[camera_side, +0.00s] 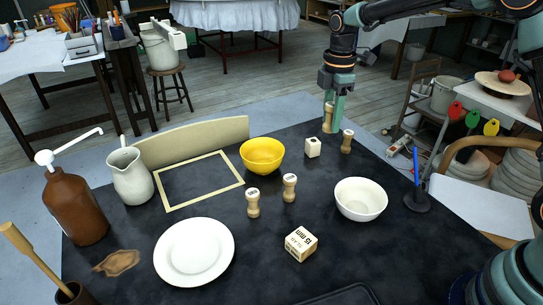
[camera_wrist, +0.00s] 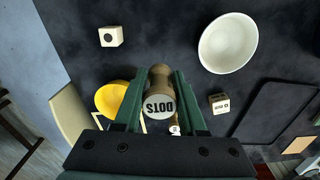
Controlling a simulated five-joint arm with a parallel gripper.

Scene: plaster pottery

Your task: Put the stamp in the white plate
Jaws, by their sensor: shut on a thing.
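My gripper (camera_side: 335,108) is at the far corner of the dark table, shut on a wooden stamp (camera_side: 328,118). In the wrist view the held stamp (camera_wrist: 160,92) stands between the two fingers (camera_wrist: 160,76), its white end reading "DOTS". I cannot tell whether its lower end touches the table. The white plate (camera_side: 194,252) lies empty at the front left in the side view, far from my gripper. It does not show in the wrist view.
Other stamps (camera_side: 253,203) (camera_side: 289,188) (camera_side: 347,141) stand upright. Two pale cubes (camera_side: 312,147) (camera_side: 301,243), a yellow bowl (camera_side: 262,156) and a white bowl (camera_side: 361,199) are around mid-table. A jug (camera_side: 130,176), brown bottle (camera_side: 74,208) and wooden frame (camera_side: 168,207) are left.

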